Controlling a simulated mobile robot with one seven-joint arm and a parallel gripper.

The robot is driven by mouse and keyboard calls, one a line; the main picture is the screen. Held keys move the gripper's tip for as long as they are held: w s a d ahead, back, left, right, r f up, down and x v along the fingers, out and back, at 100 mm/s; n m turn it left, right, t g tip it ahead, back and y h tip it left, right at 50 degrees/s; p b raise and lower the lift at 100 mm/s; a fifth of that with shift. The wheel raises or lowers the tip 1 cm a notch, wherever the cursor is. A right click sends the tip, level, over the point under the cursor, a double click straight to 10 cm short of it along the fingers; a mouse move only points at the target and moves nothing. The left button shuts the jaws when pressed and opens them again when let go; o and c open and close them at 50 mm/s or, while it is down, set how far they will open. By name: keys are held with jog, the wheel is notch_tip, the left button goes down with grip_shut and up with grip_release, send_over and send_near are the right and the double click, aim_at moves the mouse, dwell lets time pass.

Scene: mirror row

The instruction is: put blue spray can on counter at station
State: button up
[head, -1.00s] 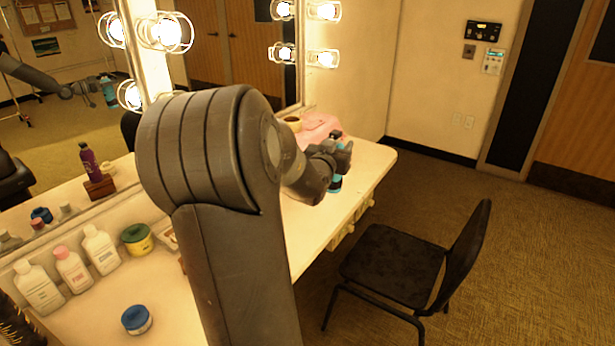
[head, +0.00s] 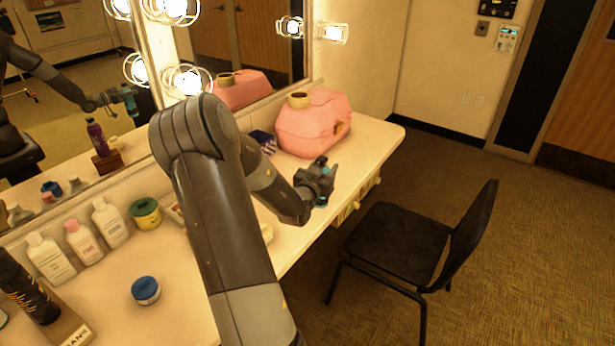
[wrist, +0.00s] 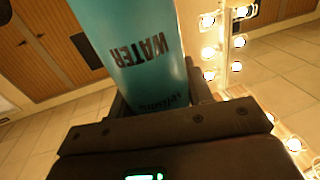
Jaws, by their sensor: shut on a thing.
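My gripper (head: 321,176) is shut on the blue spray can (wrist: 135,45), a teal can lettered "WATER" that fills the top of the wrist view. In the head view only slivers of the can (head: 322,201) show around the fingers. The gripper is by the front edge of the cream counter (head: 375,143), in front of a pink case. I cannot tell whether the can touches the counter. The mirror also shows my arm holding the can.
The pink case (head: 312,125) bears a tape roll (head: 299,100) at the counter's far end. White bottles (head: 109,222), a green-yellow tin (head: 145,213) and a blue-lidded jar (head: 146,290) stand nearer. A black chair (head: 415,250) stands before the counter. The counter's far right corner is clear.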

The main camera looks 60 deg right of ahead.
jog(key=w+f, duration=0.6)
jog(key=f, duration=0.1)
jog(key=shift+a+f, duration=0.3)
jog(key=shift+a, duration=0.05)
jog(key=o, duration=1.5)
jog(key=shift+f, duration=0.15)
jog(key=shift+c, duration=0.2)
